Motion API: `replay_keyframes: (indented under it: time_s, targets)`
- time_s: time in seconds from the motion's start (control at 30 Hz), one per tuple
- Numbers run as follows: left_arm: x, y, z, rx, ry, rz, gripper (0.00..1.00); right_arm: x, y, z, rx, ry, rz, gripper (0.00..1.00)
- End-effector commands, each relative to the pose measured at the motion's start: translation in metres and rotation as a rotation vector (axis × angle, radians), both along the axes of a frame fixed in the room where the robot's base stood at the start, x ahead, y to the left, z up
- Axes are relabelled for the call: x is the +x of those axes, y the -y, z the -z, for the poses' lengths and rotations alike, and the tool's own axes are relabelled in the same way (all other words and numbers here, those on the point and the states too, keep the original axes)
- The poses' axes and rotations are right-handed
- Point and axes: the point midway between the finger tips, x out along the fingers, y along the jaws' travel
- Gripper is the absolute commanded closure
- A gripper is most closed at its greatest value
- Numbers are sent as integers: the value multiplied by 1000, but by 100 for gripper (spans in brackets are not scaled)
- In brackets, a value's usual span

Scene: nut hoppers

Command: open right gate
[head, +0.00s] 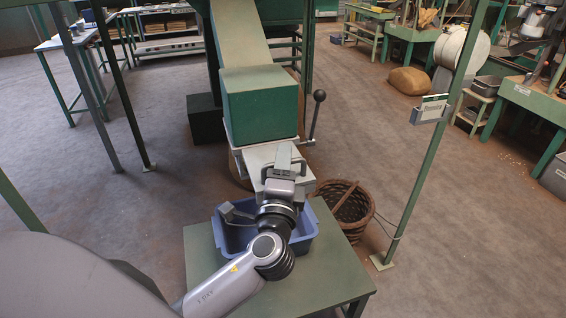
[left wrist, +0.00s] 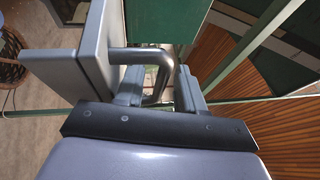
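The only hopper gate in clear view is a grey plate (head: 258,155) on the outlet below the green hopper chute (head: 260,100). A bent grey metal handle (left wrist: 150,57) stands out from the plate in the left wrist view. My left gripper (head: 287,160) is at this handle, above the blue bin. In the left wrist view its fingers (left wrist: 160,88) are apart, one on each side of the handle bar. A gap shows between the bar and the right-hand finger, so the gripper looks open around it. My right gripper is not in view.
A lever with a black knob (head: 319,96) rises beside the outlet. A blue bin (head: 305,236) sits on a green table (head: 340,275) under the gate. A wicker basket (head: 350,208) stands to the right. A green post (head: 425,165) rises farther right.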

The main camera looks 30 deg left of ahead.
Motion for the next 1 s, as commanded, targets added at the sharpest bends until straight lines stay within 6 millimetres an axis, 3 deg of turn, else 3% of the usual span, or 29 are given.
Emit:
replay_keyframes:
  time_s: [0.5, 1.0]
  targets:
    - [-58, 29, 13, -2, -1, 1, 62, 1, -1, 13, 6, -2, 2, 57]
    - [-63, 31, 13, 0, -1, 1, 62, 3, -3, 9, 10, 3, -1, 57]
